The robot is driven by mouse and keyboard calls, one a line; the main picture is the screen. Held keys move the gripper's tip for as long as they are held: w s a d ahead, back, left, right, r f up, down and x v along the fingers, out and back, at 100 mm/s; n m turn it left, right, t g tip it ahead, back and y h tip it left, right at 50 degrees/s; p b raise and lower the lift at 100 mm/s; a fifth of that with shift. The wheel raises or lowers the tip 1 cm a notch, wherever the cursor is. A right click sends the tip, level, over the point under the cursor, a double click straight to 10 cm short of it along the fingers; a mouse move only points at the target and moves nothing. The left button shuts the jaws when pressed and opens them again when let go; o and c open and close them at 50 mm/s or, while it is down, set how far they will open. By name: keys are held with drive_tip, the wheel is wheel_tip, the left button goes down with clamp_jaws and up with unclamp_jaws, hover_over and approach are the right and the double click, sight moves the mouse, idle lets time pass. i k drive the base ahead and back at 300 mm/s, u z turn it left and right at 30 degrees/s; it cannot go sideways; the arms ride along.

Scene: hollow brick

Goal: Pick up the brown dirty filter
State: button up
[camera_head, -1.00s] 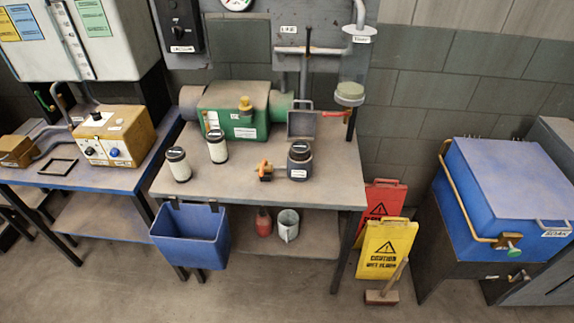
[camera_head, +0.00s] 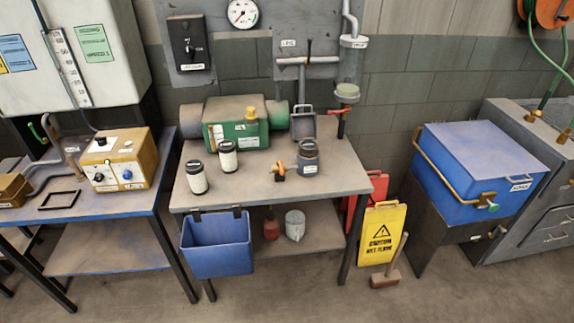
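I cannot make out a clearly brown filter. Two white cylinders with black caps, which look like filters, stand upright on the middle table: one at the front left (camera_head: 196,178) and one just behind it (camera_head: 228,157). My gripper is not in view.
A blue bin (camera_head: 217,246) hangs on the front of the middle table (camera_head: 258,188). An orange-handled valve piece (camera_head: 279,170) lies near the jar. A yellow caution sign (camera_head: 380,236) and a brush (camera_head: 386,277) stand on the floor at right. The front floor is clear.

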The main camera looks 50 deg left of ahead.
sight(307, 148)
drive_tip(key=z, duration=0.1)
drive_tip(key=k, duration=0.7)
drive_tip(key=u, duration=2.3)
drive_tip(key=i, duration=0.6)
drive_tip(key=z, duration=0.05)
